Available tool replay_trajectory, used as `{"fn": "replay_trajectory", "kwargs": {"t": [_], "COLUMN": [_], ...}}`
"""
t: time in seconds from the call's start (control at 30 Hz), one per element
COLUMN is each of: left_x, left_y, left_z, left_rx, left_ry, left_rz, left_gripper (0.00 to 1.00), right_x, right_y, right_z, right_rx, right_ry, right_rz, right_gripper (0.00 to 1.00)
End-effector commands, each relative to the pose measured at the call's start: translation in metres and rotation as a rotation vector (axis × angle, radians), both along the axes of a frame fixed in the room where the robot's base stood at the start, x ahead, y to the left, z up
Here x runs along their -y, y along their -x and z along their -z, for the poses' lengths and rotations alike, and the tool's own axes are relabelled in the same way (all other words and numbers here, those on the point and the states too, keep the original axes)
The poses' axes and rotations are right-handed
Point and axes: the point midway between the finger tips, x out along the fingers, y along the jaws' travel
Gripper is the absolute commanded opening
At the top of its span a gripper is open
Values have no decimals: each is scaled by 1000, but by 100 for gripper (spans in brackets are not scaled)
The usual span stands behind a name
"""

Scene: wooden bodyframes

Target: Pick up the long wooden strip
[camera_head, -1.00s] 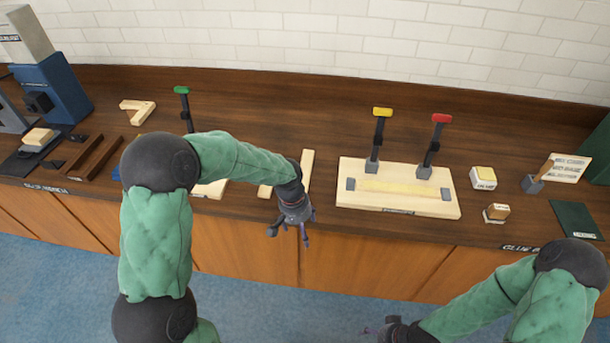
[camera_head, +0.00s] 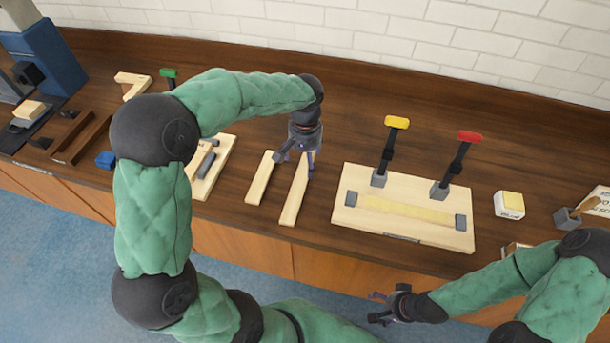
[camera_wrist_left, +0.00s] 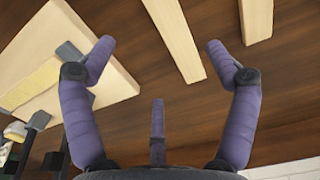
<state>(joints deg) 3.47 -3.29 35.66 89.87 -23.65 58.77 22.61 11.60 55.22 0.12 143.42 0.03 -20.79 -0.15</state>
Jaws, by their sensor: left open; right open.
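Two pale wooden strips lie side by side on the brown workbench in the head view. The long strip (camera_head: 294,198) is the right one; the shorter strip (camera_head: 261,180) lies to its left. My left gripper (camera_head: 298,164) is open and empty over the far end of the long strip. In the left wrist view the open fingers (camera_wrist_left: 162,52) stand on either side of the long strip (camera_wrist_left: 176,40), and the shorter strip (camera_wrist_left: 257,20) is beyond one finger. How high the fingers are is hard to tell. My right gripper (camera_head: 378,308) is open and empty, in front of the bench.
A wooden board (camera_head: 350,226) with a yellow-handled clamp (camera_head: 389,150) and a red-handled clamp (camera_head: 457,165) stands right of the strips. Another wooden fixture (camera_head: 221,160) is at the left, partly behind my left arm. A yellow-topped box (camera_head: 509,205) sits at the right.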

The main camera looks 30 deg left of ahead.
Motion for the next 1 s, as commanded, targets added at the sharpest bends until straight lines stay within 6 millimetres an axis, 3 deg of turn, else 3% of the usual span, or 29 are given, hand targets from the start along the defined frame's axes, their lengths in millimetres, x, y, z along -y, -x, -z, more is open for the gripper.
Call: {"fn": "replay_trajectory", "kwargs": {"t": [0.3,0.57,0.83,1.0], "left_x": [-1,-2,-5,-6], "left_y": [1,3,6,5], "left_z": [45,62,99,104], "left_rx": [-3,-2,-3,1], "left_ry": [0,0,1,1], "left_rz": [0,-1,0,-1], "left_gripper": [87,87,87,87], "right_x": [0,0,0,0], "right_y": [1,0,0,0], "right_z": [11,16,28,28], "right_rx": [-1,-1,-1,-1], "right_ry": [0,0,0,0], "right_rz": [0,0,0,0], "right_gripper": [73,73,73,73]}}
